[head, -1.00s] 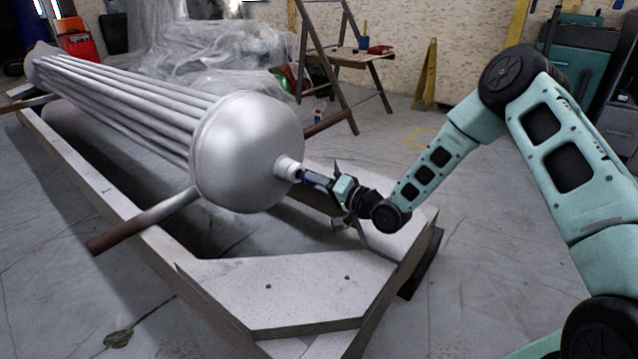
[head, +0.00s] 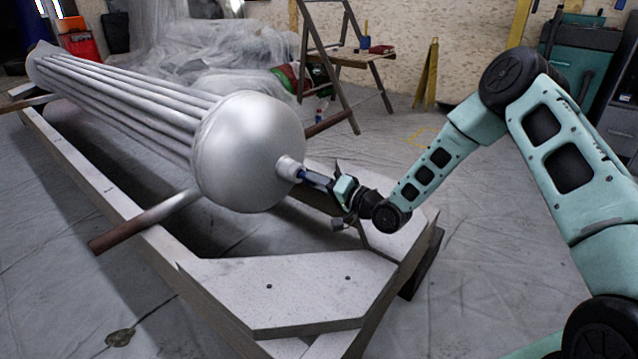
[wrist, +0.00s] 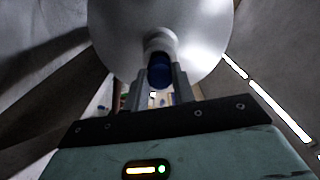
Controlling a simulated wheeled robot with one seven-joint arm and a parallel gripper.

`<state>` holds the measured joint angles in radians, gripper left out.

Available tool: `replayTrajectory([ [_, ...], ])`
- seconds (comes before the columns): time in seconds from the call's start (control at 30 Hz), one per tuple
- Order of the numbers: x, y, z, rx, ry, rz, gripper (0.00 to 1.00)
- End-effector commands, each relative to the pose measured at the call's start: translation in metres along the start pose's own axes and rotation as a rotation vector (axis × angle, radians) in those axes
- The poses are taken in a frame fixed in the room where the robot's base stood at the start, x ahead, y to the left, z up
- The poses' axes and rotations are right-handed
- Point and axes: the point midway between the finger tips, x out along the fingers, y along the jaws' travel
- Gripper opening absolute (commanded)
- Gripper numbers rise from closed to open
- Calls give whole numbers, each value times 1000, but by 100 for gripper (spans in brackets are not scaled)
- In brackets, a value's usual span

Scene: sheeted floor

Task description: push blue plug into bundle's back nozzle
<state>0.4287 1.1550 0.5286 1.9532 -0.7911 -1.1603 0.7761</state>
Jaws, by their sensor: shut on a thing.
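The silver tube bundle (head: 245,150) lies on the frame, with its domed end towards my arm. Its back nozzle (head: 288,167) is a short pale stub on the dome; it also shows in the wrist view (wrist: 160,42). The blue plug (wrist: 160,72) sits at the mouth of the nozzle, in line with it. In the head view the plug (head: 302,174) is a small dark blue patch at the nozzle's end. My gripper (head: 314,179) is shut on the plug, one finger on each side. How deep the plug sits inside the nozzle is hidden.
A grey frame (head: 290,285) with a wide corner plate lies below the dome and my gripper. A rusty-ended bar (head: 145,222) crosses under the bundle. A wooden trestle (head: 340,85) stands behind.

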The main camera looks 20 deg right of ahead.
Motion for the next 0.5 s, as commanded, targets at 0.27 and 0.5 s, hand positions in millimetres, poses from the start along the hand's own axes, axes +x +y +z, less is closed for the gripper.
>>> replayTrajectory([
  [0.27, 7, 0, 0, 1, -1, 0, 0],
  [0.5, 13, 0, 0, 1, 1, 0, 0],
])
